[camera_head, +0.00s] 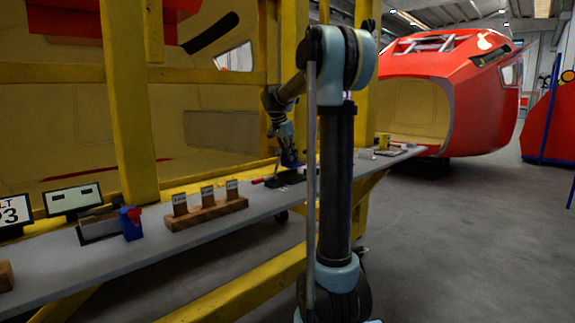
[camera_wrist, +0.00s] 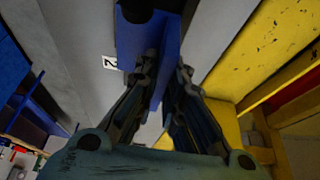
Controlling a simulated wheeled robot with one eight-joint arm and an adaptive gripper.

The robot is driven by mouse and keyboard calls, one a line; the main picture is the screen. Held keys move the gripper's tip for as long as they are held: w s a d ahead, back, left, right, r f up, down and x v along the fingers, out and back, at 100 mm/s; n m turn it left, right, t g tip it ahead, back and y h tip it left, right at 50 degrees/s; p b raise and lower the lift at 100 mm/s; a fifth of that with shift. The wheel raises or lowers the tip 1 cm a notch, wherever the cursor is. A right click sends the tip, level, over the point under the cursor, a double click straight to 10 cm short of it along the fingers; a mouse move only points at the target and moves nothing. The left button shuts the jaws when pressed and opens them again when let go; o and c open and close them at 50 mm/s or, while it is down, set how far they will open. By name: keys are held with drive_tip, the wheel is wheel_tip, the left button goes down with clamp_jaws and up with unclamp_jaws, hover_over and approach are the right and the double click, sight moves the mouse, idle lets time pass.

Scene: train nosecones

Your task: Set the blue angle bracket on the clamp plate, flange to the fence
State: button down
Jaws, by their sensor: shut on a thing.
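My gripper (camera_wrist: 165,66) is shut on the blue angle bracket (camera_wrist: 139,38), which sits between the two fingers in the wrist view. One flat blue face spreads above the fingertips and a blue flange runs down between them. In the head view my gripper (camera_head: 288,152) points down over the bench, with the blue bracket (camera_head: 290,160) at its tip. Just below it is a low dark fixture (camera_head: 285,178) with a red handle, which looks like the clamp plate. Its fence is not distinguishable. I cannot tell whether the bracket touches the fixture.
The long grey bench (camera_head: 150,246) carries a wooden block (camera_head: 206,213) with several labelled upright plates and a blue-and-red item (camera_head: 131,222). Small items stand farther along the bench. Yellow posts (camera_head: 128,100) rise behind it.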

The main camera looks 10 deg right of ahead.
sight(290, 163)
drive_tip(key=shift+f, duration=1.85)
drive_tip(key=shift+f, duration=0.55)
drive_tip(key=c, duration=1.7)
unclamp_jaws()
drive_tip(key=shift+r, duration=0.4)
drive_tip(key=v, duration=1.2)
drive_tip(key=shift+r, duration=0.15)
